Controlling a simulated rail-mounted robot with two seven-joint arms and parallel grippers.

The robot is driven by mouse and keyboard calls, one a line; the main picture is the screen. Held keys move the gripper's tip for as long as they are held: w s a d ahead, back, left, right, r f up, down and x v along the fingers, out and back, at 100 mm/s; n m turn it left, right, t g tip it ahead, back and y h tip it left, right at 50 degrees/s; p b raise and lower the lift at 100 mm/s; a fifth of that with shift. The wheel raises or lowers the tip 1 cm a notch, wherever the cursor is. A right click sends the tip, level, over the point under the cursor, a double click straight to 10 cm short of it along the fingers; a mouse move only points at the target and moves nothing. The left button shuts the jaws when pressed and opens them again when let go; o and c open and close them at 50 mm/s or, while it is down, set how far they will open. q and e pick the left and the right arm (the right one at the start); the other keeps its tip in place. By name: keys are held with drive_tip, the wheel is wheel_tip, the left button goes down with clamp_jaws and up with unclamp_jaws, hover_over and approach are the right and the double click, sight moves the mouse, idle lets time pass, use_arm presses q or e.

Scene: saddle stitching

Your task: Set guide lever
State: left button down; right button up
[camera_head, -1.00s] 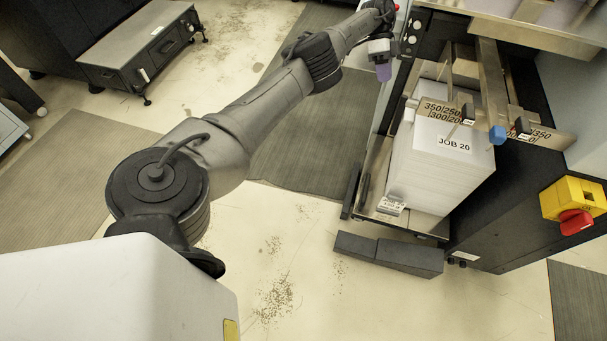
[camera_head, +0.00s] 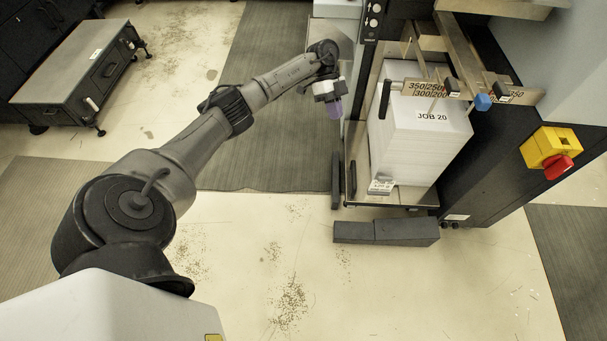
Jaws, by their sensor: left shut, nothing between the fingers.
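A black upright handle (camera_head: 385,99) stands at the left edge of the stack, to the right of the gripper. A numbered guide scale (camera_head: 428,90) spans the top of the stack, with black clamps and a blue knob (camera_head: 483,102) on it. I cannot tell which of these parts is the guide lever. The white paper stack (camera_head: 415,148) carries a JOB 20 label. My right gripper is not in view.
A yellow box with a red knob (camera_head: 558,167) is on the machine's right side. Dark blocks (camera_head: 386,232) lie on the floor before the feeder. A grey low cabinet (camera_head: 75,75) stands at the upper left. The floor left of the feeder is open.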

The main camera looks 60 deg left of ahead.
use_arm(q)
drive_tip(key=s+d+m+t, duration=0.1)
drive_tip(key=d+m+t, duration=0.1)
drive_tip(key=d, duration=0.2)
drive_tip(key=w+d+r+t+h, duration=0.2)
drive_tip(key=w+r+t, duration=0.5)
drive_tip(key=t, duration=0.4)
drive_tip(key=w+a+r+n+t+y, duration=0.1)
drive_tip(key=a+r+n+t+y, duration=0.15)
drive_tip(key=a+n+y, duration=0.4)
drive_tip(key=a+r+n+t+y, duration=0.2)
drive_tip(key=a+n+t+y, duration=0.15)
drive_tip(key=a+y, duration=0.55)
drive_tip(key=s+d+f+n+g+y, duration=0.1)
drive_tip(key=s+f+n+g+y, duration=0.15)
drive_tip(key=s+f+g, duration=0.35)
drive_tip(key=s+d+f+n+g+y, duration=0.1)
drive_tip(key=s+f+n+g+y, duration=0.2)
drive_tip(key=f, duration=0.4)
drive_tip(key=s+d+f+m+g+h+p, duration=0.1)
drive_tip(key=s+d+f+g+h, duration=0.1)
drive_tip(key=s+d+f, duration=0.3)
drive_tip(key=s+d+f+m+g+h+p, duration=0.1)
drive_tip(key=s+d+f+g+h, duration=0.2)
drive_tip(key=d, duration=0.9)
drive_tip(key=s+f, duration=0.2)
drive_tip(key=s, duration=0.1)
drive_tip(key=shift+d+f+g, duration=0.3)
drive_tip(key=shift+d+f, duration=0.05)
drive_tip(key=shift+f, duration=0.05)
